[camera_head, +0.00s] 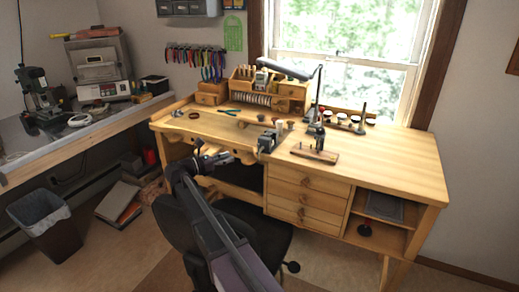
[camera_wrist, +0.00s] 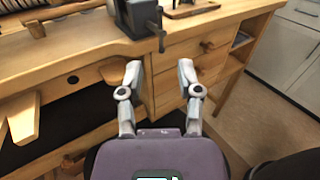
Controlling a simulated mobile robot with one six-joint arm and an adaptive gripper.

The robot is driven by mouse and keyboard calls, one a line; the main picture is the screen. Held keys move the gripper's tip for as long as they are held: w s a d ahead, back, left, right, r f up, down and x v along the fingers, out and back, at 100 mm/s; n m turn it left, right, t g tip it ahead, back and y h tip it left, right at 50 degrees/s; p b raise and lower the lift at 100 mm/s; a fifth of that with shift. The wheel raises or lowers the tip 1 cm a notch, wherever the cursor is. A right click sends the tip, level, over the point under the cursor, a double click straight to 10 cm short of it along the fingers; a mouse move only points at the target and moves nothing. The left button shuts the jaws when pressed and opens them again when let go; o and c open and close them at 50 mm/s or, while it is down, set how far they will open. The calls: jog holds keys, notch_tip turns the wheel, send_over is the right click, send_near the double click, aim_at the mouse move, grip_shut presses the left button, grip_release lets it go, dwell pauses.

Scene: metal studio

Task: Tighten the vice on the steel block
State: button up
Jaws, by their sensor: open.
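The vice (camera_head: 267,141) is a small dark grey bench vice at the front edge of the wooden workbench. In the wrist view the vice (camera_wrist: 138,16) is at the top, cut by the picture's edge, with its handle (camera_wrist: 159,30) hanging down at its right. I cannot make out the steel block; the jaws are small in the head view and cut off in the wrist view. My gripper (camera_wrist: 160,72) is open and empty, below and short of the vice, its two fingers apart. In the head view my gripper (camera_head: 212,158) is left of the vice, in front of the bench.
The wooden workbench (camera_head: 400,165) has drawers (camera_head: 308,195) right below the vice. A small stand on a wooden base (camera_head: 315,154) is right of the vice. A dark chair (camera_head: 262,235) stands under my arm. Pliers (camera_head: 229,112) lie on the bench; its right top is clear.

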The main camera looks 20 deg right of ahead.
aim_at(260, 150)
jog(key=d, duration=0.8)
jog(key=w+d, duration=0.1)
jog(key=d, duration=0.4)
jog(key=shift+d, duration=0.1)
grip_shut()
